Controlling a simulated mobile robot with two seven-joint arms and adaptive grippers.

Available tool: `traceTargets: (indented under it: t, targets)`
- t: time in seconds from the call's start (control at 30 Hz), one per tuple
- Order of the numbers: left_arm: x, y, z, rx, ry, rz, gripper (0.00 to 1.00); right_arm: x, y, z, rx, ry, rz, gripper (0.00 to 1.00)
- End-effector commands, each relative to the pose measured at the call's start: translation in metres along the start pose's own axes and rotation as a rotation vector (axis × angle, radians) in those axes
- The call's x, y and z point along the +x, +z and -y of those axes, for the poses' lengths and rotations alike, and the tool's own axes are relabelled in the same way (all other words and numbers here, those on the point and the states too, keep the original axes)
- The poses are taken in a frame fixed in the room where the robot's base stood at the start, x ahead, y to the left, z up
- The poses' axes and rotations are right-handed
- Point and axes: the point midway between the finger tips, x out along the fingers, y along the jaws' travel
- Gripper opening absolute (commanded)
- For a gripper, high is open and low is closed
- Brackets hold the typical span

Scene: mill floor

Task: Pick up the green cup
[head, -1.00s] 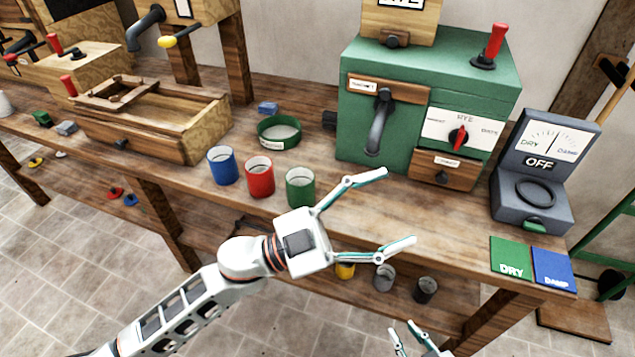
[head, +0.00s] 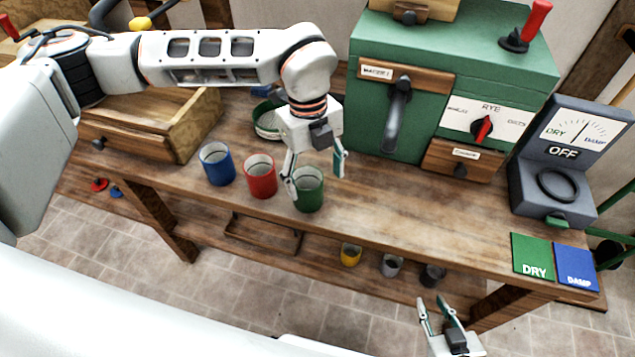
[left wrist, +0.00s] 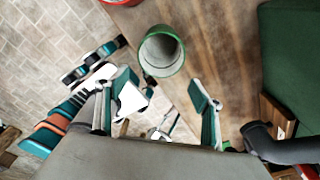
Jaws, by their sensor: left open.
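The green cup (head: 308,196) stands upright near the front edge of the bench, right of the red cup (head: 261,177). In the left wrist view the green cup (left wrist: 150,62) shows its open top, just ahead of the fingers. My left gripper (head: 316,178) reaches down over the green cup with its fingers spread; one finger partly overlaps the cup's left side in the head view. The left gripper (left wrist: 166,92) holds nothing, and contact with the cup cannot be told. My right gripper (head: 437,303) is low in front of the bench, fingers apart and empty.
The blue cup (head: 217,164) stands left of the red cup. The green mill (head: 432,105) stands behind right, a grey meter (head: 549,180) farther right. Bare bench (head: 400,212) lies right of the cup.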

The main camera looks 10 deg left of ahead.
Motion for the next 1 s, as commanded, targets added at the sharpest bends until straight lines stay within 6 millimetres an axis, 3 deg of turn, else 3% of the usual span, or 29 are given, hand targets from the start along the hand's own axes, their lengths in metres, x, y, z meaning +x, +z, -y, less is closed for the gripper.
traceTargets:
  t: [0.1, 0.2, 0.57, 0.83, 1.0]
  targets:
    - [-0.011, 0.024, -0.004, -0.058, 0.012, 0.08, 0.67, 0.0, -0.001, 0.0, 0.0, 0.0, 0.0, 0.26]
    - [-0.009, 0.031, -0.006, -0.074, 0.016, 0.1, 0.67, 0.0, -0.001, 0.0, 0.0, 0.0, 0.0, 0.26]
    - [0.021, 0.032, -0.008, -0.073, 0.016, 0.097, 0.67, -0.002, -0.003, -0.001, -0.001, 0.0, -0.001, 0.26]
    - [0.059, 0.034, -0.011, -0.073, 0.016, 0.096, 0.67, -0.004, -0.008, -0.002, -0.001, 0.001, -0.002, 0.26]
    - [0.065, 0.035, -0.011, -0.072, 0.014, 0.096, 0.67, -0.004, -0.008, -0.002, -0.001, 0.001, -0.002, 0.26]
